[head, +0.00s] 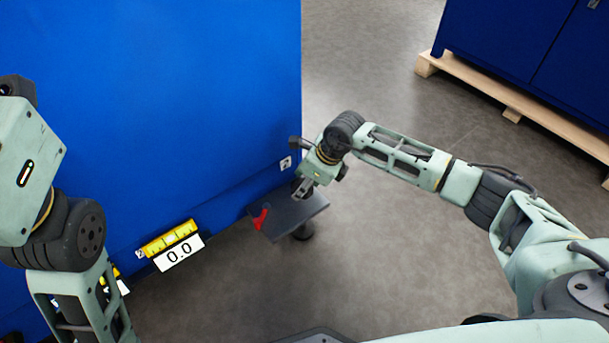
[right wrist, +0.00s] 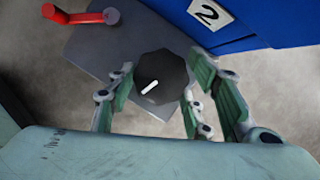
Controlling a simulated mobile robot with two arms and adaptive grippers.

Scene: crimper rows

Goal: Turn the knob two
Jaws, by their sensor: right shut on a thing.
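The black knob (right wrist: 161,77) with a white pointer line sits on a dark grey panel (right wrist: 95,53). A label with the number 2 (right wrist: 209,13) is on the blue wall beside it. My right gripper (right wrist: 160,88) is shut on the knob, with its fingers on both sides of it. In the head view my right gripper (head: 302,188) is over the panel (head: 300,211), and the knob is hidden there. My left arm shows at the left of the head view, but its gripper cannot be made out.
A red lever (head: 261,218) stands on the panel near the knob; it also shows in the right wrist view (right wrist: 80,16). Open floor lies to the right.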

